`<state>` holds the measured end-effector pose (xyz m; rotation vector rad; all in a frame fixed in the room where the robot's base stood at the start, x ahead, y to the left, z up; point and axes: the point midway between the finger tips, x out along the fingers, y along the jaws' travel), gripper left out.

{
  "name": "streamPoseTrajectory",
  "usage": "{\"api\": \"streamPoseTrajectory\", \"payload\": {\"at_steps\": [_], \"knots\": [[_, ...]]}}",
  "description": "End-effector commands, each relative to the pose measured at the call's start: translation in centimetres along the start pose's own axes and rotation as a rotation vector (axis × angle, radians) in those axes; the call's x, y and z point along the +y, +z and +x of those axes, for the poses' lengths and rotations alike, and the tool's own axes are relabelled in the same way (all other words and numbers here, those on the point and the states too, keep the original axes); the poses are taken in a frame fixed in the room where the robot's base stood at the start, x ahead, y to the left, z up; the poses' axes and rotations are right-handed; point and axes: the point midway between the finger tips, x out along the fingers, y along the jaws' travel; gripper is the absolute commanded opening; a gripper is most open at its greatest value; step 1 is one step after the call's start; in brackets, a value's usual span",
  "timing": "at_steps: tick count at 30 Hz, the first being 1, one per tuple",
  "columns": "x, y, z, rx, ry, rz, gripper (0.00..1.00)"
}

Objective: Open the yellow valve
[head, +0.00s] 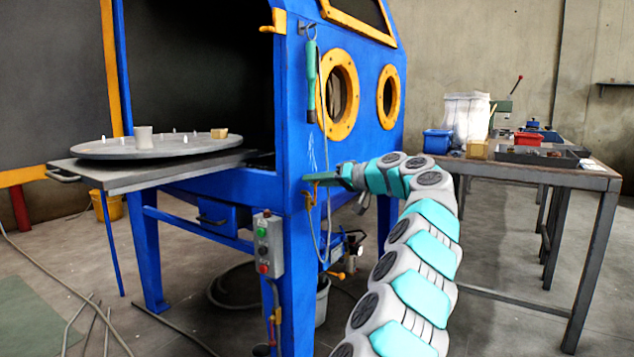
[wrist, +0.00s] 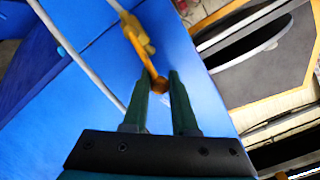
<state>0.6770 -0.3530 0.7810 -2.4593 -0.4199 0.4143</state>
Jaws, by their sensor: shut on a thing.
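The yellow valve (head: 312,179) is on the front right post of the blue blasting cabinet. In the wrist view its yellow-orange handle (wrist: 147,60) runs down from a yellow body, and its rounded end lies between my fingertips. My gripper (head: 335,179) reaches the valve from the right; in the wrist view my gripper (wrist: 158,84) is shut on the handle's end. The exact contact is partly hidden by the dark green fingers.
A grey hose (wrist: 73,52) runs beside the valve. A control box (head: 268,243) is lower on the post. A round turntable (head: 110,150) sits on a shelf at left. A workbench (head: 545,176) stands to the right of my arm.

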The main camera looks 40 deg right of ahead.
Motion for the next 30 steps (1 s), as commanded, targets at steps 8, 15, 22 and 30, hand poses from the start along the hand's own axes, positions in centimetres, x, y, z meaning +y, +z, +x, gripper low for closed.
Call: {"api": "streamPoseTrajectory", "payload": {"at_steps": [8,15,22,30], "knots": [[0.0,0.3,0.1,-0.007,-0.002,0.002,0.34],[0.0,0.1,0.1,-0.003,-0.001,0.001,0.57],[0.0,0.1,0.0,-0.002,0.000,0.001,0.57],[0.0,0.0,-2.2,0.001,0.000,0.002,0.57]]}}
